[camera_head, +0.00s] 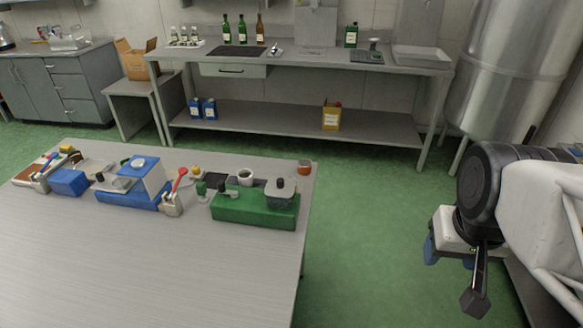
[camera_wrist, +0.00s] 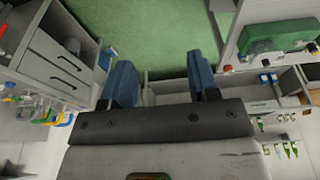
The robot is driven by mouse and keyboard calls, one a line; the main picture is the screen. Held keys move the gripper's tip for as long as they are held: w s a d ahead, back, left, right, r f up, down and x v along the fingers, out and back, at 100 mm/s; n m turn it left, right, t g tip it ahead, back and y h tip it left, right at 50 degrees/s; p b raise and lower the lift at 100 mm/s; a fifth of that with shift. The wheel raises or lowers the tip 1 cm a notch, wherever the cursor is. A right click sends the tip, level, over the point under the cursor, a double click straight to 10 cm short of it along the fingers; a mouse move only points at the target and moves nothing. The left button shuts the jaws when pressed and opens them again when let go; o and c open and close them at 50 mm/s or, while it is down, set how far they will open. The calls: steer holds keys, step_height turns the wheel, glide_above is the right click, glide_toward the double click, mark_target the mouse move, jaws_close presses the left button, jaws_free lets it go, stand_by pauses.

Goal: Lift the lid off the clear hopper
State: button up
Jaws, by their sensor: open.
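On the near table, a green-based machine (camera_head: 240,208) carries a grey, see-through-looking box with a dark round knob on top (camera_head: 281,196), which may be the clear hopper with its lid on. I cannot tell for sure which is the hopper. My gripper (camera_head: 447,258) hangs right of the table, over the floor, away from both machines. In the wrist view its blue fingers (camera_wrist: 161,78) are apart with nothing between them. The green machine (camera_wrist: 278,38) shows at upper right there.
The near table (camera_head: 150,260) has a bare front half. Red-handled tools, a white cup (camera_head: 245,177) and a small orange jar (camera_head: 304,167) stand among the machines. A back bench (camera_head: 300,60) holds bottles. A large steel tank (camera_head: 508,70) stands at right. Green floor lies between.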

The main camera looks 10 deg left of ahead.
steer(key=w+a+r+n, duration=0.1)
steer(key=w+a+n, duration=0.4)
steer(key=w, duration=0.6)
steer(key=n+g, duration=0.3)
steer(key=n, duration=1.2)
glide_above(281, 180)
step_height(281, 180, down, 12)
steer(key=shift+f, duration=0.25)
steer(key=shift+f, duration=1.3)
